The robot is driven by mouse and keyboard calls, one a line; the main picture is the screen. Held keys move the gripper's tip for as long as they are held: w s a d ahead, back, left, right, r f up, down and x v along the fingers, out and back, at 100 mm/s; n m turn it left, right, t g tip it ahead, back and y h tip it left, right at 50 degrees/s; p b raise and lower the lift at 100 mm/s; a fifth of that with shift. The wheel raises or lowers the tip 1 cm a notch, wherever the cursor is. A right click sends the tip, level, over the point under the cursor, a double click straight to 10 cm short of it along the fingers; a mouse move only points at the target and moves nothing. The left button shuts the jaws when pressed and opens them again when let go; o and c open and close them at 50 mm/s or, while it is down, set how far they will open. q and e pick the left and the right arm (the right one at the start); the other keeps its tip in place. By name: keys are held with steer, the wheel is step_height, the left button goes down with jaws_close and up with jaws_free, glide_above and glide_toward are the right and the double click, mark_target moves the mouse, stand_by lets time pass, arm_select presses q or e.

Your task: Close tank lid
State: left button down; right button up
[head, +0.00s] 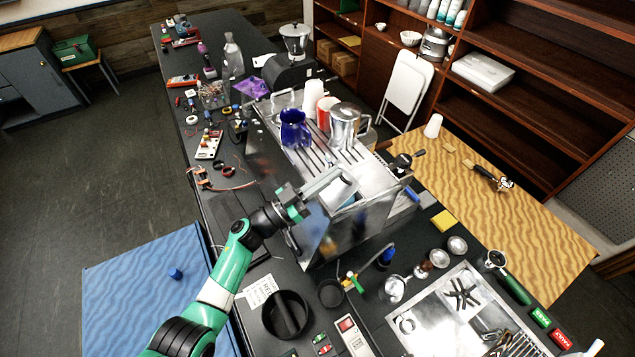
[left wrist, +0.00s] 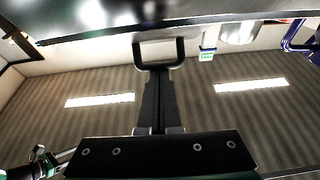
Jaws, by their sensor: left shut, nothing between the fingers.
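The brewer (head: 318,235) is a long steel machine in the middle of the dark bench. At its near end, a pale grey frame-like part, apparently the tank lid (head: 322,183), sits tilted beside an opening in the top. My left gripper (head: 300,206) is at the left edge of this part, shut and empty. In the left wrist view its dark fingers (left wrist: 157,95) lie together, pointing at a dark U-shaped loop (left wrist: 158,52) under a shiny metal surface (left wrist: 110,22). I cannot tell whether they touch it. My right gripper is not in view.
A round black container (head: 285,315), a blue-handled tool (head: 386,257) and a metal tray (head: 440,325) crowd the near bench. Tools and small parts line the far left side.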

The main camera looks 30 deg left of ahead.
mark_target(333, 189)
arm_select(q)
steer(key=shift+w+d+f, duration=0.15)
steer(key=shift+w+d, duration=0.2)
steer(key=shift+w, duration=0.2)
steer(key=shift+w+d+f, duration=0.15)
steer(key=shift+w+d, duration=0.05)
steer(key=shift+w, duration=0.2)
steer(key=shift+w+d+f+g+y, duration=0.25)
steer(key=shift+w+g+y, duration=0.05)
steer(key=shift+g, duration=0.2)
stand_by(0.6)
steer(key=r+p, duration=0.1)
steer(key=s+r+p, duration=0.1)
steer(key=p, duration=0.1)
steer(key=a+r+p, duration=0.1)
steer(key=r+p, duration=0.1)
steer(key=shift+s, duration=0.2)
steer(key=s+a+r+p, duration=0.1)
steer(key=s+a+p, duration=0.1)
steer(key=s+a, duration=0.3)
steer(key=s, duration=0.3)
steer(key=shift+s+a+r+p, duration=0.15)
steer(key=shift+s+a+p, duration=0.15)
steer(key=shift+s, duration=0.1)
